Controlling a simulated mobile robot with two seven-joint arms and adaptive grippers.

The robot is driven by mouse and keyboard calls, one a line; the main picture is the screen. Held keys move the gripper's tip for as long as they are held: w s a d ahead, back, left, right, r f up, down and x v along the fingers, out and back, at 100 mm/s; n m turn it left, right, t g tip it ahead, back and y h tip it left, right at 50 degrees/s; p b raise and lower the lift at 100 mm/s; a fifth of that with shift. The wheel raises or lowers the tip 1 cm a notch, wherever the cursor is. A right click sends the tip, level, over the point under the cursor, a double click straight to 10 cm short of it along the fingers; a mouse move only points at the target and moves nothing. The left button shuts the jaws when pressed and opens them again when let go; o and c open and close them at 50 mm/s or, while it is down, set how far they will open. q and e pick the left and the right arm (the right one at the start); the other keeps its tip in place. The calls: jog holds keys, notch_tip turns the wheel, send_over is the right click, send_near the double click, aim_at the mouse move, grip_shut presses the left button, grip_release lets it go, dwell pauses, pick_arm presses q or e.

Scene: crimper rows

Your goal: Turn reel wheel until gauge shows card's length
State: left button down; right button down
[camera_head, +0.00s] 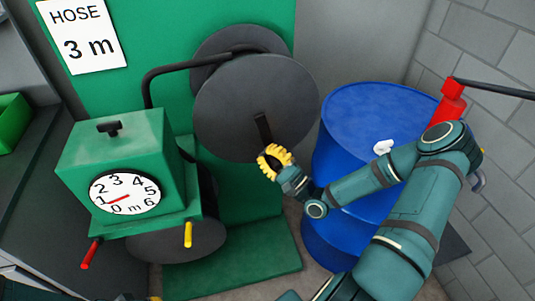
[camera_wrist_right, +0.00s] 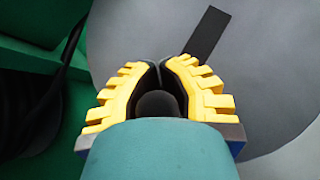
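The reel wheel (camera_head: 235,105) is a large grey disc with a dark crank bar (camera_head: 263,130), which also shows in the right wrist view (camera_wrist_right: 207,33). My right gripper (camera_head: 270,160) is at the bar's lower end. In the right wrist view its yellow-padded fingers (camera_wrist_right: 162,85) are closed around a dark round knob (camera_wrist_right: 157,104). The gauge (camera_head: 125,192) has a white dial marked 0 to 6 m. Its red needle points left, close to 1. The card (camera_head: 84,35) reads "HOSE 3 m". Only a yellow and dark sliver, apparently my left gripper, shows at the head view's bottom edge.
A blue drum (camera_head: 345,120) stands right of the wheel, behind my right arm, with a small white item (camera_head: 383,147) on top. The green gauge housing (camera_head: 115,150) has a red lever (camera_head: 91,253) and a yellow lever (camera_head: 188,235). A block wall (camera_head: 490,130) is at right.

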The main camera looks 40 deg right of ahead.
jog(key=shift+s+d+f, duration=0.1)
jog(key=shift+f, duration=0.25)
jog(key=c, duration=0.7)
grip_release()
jog(key=shift+d, duration=0.1)
jog(key=shift+c, duration=0.2)
jog(key=shift+r, duration=0.15)
jog(key=v, duration=1.2)
